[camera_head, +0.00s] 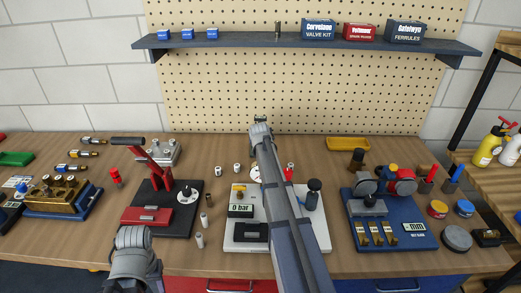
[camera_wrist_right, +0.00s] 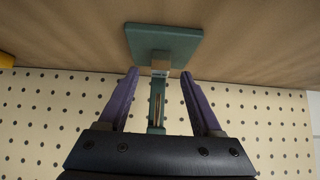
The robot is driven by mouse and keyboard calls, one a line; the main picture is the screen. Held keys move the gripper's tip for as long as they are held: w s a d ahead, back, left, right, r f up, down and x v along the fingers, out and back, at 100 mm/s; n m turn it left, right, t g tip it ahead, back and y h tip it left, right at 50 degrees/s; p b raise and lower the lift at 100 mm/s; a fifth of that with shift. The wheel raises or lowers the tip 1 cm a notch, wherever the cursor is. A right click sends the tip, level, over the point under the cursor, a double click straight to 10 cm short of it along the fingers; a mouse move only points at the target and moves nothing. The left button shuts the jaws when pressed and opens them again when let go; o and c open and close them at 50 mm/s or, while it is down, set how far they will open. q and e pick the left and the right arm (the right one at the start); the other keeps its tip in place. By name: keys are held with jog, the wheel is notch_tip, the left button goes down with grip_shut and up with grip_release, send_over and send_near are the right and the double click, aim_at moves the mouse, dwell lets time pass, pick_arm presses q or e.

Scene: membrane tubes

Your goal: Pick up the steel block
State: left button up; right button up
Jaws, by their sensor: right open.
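A grey metal block (camera_head: 163,154) with small posts on top sits at the back left of the table; I cannot tell if it is the steel block. My right gripper (camera_head: 260,121) is at the back middle, before the pegboard. In the right wrist view my right gripper (camera_wrist_right: 160,76) is open, its purple fingers on either side of a teal stand (camera_wrist_right: 165,42) with a square plate and a narrow post. A small pale piece (camera_wrist_right: 160,65) is at the plate; contact with the fingers is unclear. My left gripper (camera_head: 134,238) is low at the left; its fingers are unclear.
A red press (camera_head: 150,185), a white gauge station (camera_head: 245,236) and a blue-based measuring station (camera_head: 392,235) stand along the table. My right arm hides part of the white station. A blue shelf (camera_head: 260,42) hangs above. Several small cylinders stand around the table's middle.

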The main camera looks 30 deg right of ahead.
jog(key=b+x, duration=0.1)
jog(key=x, duration=0.2)
jog(key=shift+r, duration=0.1)
grip_shut()
dwell(0.4)
